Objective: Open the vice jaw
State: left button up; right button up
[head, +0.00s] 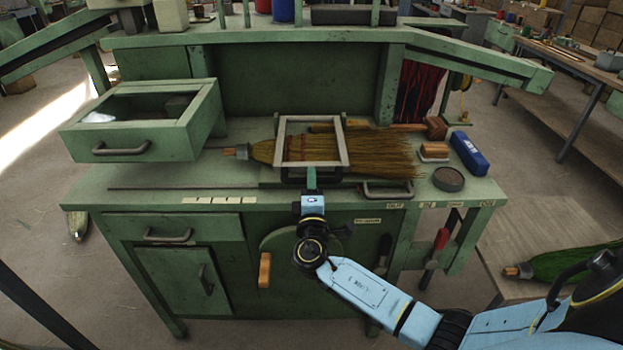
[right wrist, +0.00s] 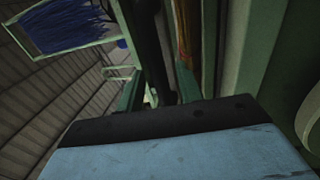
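The vice jaw appears to be the pale rectangular frame (head: 344,143) on the green bench, lying over the broom (head: 375,152). A dark handle shows at its front edge. The broom lies flat, bristles to the right, its grey-tipped end to the left. My right gripper (head: 311,180) reaches up to the middle of the frame's front edge, at the handle. Its fingers are too small and hidden to tell whether they are shut on the handle. In the right wrist view, the light-blue gripper body fills the bottom and a dark bar (right wrist: 150,50) stands ahead. My left gripper is out of view.
An open drawer box (head: 150,125) stands at the bench's left. A blue block (head: 469,153), a dark round disc (head: 448,179) and a small brush (head: 434,151) lie at the right. A lower handle (head: 388,192) is at the bench's front edge. The bench's front left is mostly clear.

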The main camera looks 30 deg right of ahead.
jog(key=shift+w+d+r, duration=0.1)
jog(key=shift+w+d, duration=0.25)
jog(key=shift+w, duration=0.15)
grip_shut()
